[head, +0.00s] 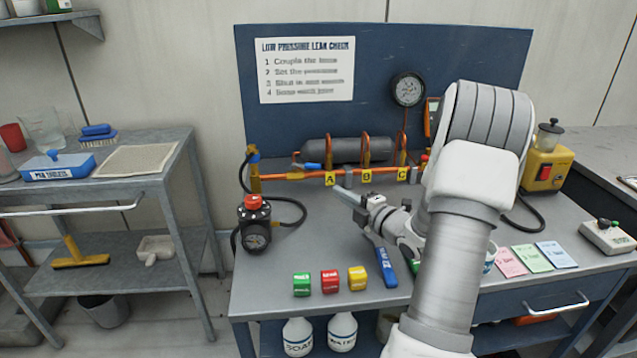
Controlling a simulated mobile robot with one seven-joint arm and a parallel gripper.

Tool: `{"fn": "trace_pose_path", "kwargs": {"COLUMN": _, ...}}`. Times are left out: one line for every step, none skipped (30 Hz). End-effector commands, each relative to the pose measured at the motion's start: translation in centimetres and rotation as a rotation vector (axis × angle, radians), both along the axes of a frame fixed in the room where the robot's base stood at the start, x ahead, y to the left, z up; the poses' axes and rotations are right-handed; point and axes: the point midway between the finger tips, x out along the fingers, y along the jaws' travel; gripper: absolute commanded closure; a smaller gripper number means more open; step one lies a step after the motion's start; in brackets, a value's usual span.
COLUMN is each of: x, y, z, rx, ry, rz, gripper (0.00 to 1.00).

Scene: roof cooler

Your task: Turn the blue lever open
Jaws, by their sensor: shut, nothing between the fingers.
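The blue lever (309,166) sits on the left part of the orange copper pipe (288,177), just left of the yellow tag A. It is small in the picture, and its exact angle is hard to tell. My gripper (347,195) is shut and empty. It points left over the bench, in the picture below and to the right of the lever, with a visible gap between them. My arm hides the right end of the pipe.
A black regulator with a red knob (254,215) and black hose stand left of the gripper. Green, red and yellow blocks (330,281) and a blue-handled tool (385,266) lie near the front. A grey cylinder (345,150) lies behind the pipe. A gauge (408,89) hangs above.

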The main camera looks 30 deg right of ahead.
Motion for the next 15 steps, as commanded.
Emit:
{"fn": "trace_pose_path", "kwargs": {"x": -0.5, "y": 0.2, "z": -0.4, "rx": -0.024, "ry": -0.022, "rz": 0.012, "gripper": 1.00}}
{"fn": "trace_pose_path", "kwargs": {"x": -0.7, "y": 0.3, "z": -0.4, "rx": -0.037, "ry": -0.033, "rz": 0.017, "gripper": 1.00}}
{"fn": "trace_pose_path", "kwargs": {"x": -0.9, "y": 0.4, "z": -0.3, "rx": -0.049, "ry": -0.047, "rz": 0.023, "gripper": 1.00}}
{"fn": "trace_pose_path", "kwargs": {"x": -1.0, "y": 0.5, "z": -0.3, "rx": -0.057, "ry": -0.053, "rz": 0.026, "gripper": 1.00}}
{"fn": "trace_pose_path", "kwargs": {"x": -1.0, "y": 0.5, "z": -0.2, "rx": -0.061, "ry": -0.057, "rz": 0.028, "gripper": 1.00}}
{"fn": "trace_pose_path", "kwargs": {"x": -0.9, "y": 0.6, "z": -0.2, "rx": -0.066, "ry": -0.062, "rz": 0.031, "gripper": 1.00}}
{"fn": "trace_pose_path", "kwargs": {"x": -0.7, "y": 0.6, "z": -0.2, "rx": -0.068, "ry": -0.063, "rz": 0.032, "gripper": 1.00}}
{"fn": "trace_pose_path", "kwargs": {"x": -0.5, "y": 0.7, "z": -0.1, "rx": -0.068, "ry": -0.064, "rz": 0.033, "gripper": 1.00}}
{"fn": "trace_pose_path", "kwargs": {"x": 0.0, "y": 0.8, "z": -0.1, "rx": -0.068, "ry": -0.064, "rz": 0.034, "gripper": 1.00}}
{"fn": "trace_pose_path", "kwargs": {"x": 0.4, "y": 0.8, "z": -0.1, "rx": -0.068, "ry": -0.064, "rz": 0.035, "gripper": 1.00}}
{"fn": "trace_pose_path", "kwargs": {"x": 0.9, "y": 0.9, "z": -0.1, "rx": -0.068, "ry": -0.064, "rz": 0.035, "gripper": 1.00}}
{"fn": "trace_pose_path", "kwargs": {"x": 1.6, "y": 1.0, "z": -0.1, "rx": -0.068, "ry": -0.064, "rz": 0.034, "gripper": 1.00}}
{"fn": "trace_pose_path", "kwargs": {"x": 2.2, "y": 1.0, "z": -0.2, "rx": -0.067, "ry": -0.065, "rz": 0.034, "gripper": 1.00}}
{"fn": "trace_pose_path", "kwargs": {"x": 2.9, "y": 1.1, "z": -0.2, "rx": -0.068, "ry": -0.064, "rz": 0.035, "gripper": 1.00}}
{"fn": "trace_pose_path", "kwargs": {"x": 3.7, "y": 1.2, "z": -0.2, "rx": -0.067, "ry": -0.064, "rz": 0.035, "gripper": 1.00}}
